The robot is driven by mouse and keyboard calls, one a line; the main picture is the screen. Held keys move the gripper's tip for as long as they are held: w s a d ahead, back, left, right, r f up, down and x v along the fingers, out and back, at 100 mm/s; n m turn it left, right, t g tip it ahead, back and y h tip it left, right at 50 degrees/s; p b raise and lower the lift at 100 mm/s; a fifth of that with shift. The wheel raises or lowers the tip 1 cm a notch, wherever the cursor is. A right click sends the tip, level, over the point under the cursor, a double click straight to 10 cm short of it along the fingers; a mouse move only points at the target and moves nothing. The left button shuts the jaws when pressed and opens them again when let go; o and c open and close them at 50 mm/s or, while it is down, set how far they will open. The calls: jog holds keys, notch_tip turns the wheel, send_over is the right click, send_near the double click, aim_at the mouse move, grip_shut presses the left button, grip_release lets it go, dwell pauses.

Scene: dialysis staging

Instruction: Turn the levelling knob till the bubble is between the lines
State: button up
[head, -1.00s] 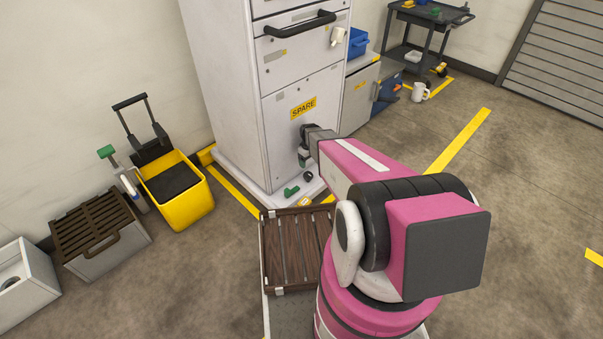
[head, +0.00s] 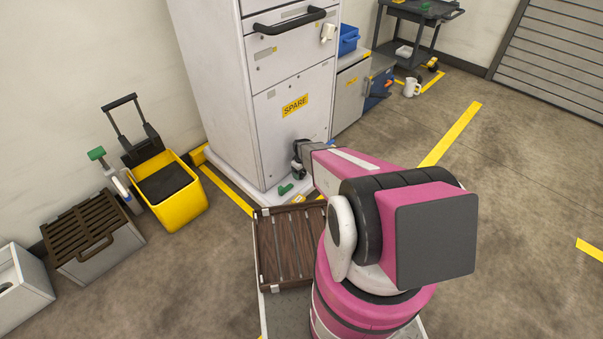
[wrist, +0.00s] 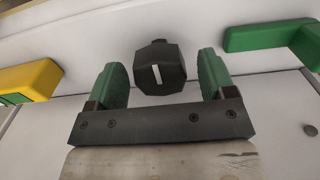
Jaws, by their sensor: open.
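The levelling knob (wrist: 160,68) is black and faceted, with a white mark that is close to upright in the wrist view. My gripper (wrist: 161,80) is open, with one green fingertip on each side of the knob and a visible gap on both sides. A yellow level (wrist: 36,80) with a green window is cut by the left edge of the wrist view; its bubble and lines cannot be read. In the head view my gripper (head: 299,166) is low at the cabinet's front, and it largely hides the knob.
The white cabinet (head: 290,135) with a SPARE label stands on a pale plinth. A green piece (wrist: 268,36) lies beside the knob; it also shows in the head view (head: 285,189). A yellow bucket (head: 180,210) stands left. Open floor lies to the right.

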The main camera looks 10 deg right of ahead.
jog(key=c, duration=0.9)
jog(key=shift+m, duration=0.3)
jog(key=m, duration=0.3)
jog(key=shift+m, duration=2.1)
jog(key=o, duration=0.9)
